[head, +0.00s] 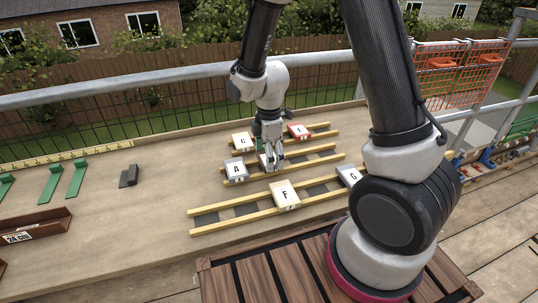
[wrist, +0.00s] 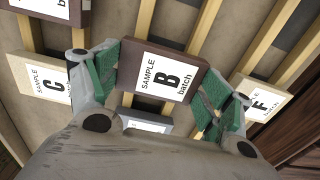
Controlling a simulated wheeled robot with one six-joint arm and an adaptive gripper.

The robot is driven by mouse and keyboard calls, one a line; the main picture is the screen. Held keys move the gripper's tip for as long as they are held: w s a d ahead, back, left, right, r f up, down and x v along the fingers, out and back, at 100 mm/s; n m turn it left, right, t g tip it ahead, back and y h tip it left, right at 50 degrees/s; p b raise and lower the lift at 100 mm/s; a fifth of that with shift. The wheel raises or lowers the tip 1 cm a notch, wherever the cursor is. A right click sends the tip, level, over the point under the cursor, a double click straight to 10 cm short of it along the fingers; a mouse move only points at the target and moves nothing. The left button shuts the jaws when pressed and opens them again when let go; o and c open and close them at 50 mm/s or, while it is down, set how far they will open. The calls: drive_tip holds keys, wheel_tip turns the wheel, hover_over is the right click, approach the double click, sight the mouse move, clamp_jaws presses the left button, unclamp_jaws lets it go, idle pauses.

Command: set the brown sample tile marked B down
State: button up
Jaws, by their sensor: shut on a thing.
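The brown sample tile marked B (wrist: 158,76) shows face-up in the wrist view, between the green-padded fingers of my gripper (wrist: 158,85). The fingers are shut on its two sides. In the head view my gripper (head: 270,160) is low over the middle pair of wooden battens (head: 317,154), just right of the grey tile marked A (head: 235,168). There the brown tile is mostly hidden by the fingers. I cannot tell whether it touches the battens.
Tile C (head: 242,140) and a red tile (head: 299,131) lie on the far battens. Tile F (head: 285,194) and tile G (head: 349,175) lie on the near battens. A dark block (head: 128,176), green brackets (head: 50,184) and a brown tray (head: 38,230) are on the left.

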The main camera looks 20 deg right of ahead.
drive_tip(key=shift+f, duration=0.15)
drive_tip(key=shift+f, duration=0.3)
drive_tip(key=o, duration=1.1)
drive_tip(key=shift+r, duration=0.1)
wheel_tip(320, 180, up, 13)
drive_tip(key=s+d+r+m+t, duration=0.1)
drive_tip(key=s+d+r+m, duration=0.3)
drive_tip(key=s+d+m, duration=0.1)
drive_tip(key=s+d+r+m+t, duration=0.1)
drive_tip(key=s+d+r+m, duration=0.4)
drive_tip(key=s+m, duration=0.2)
drive_tip(key=s+d+r+m+t, duration=0.2)
drive_tip(key=s+d+r+m, duration=0.3)
drive_tip(key=s+m, duration=0.1)
drive_tip(key=shift+s+r, duration=0.15)
drive_tip(key=shift+s, duration=0.4)
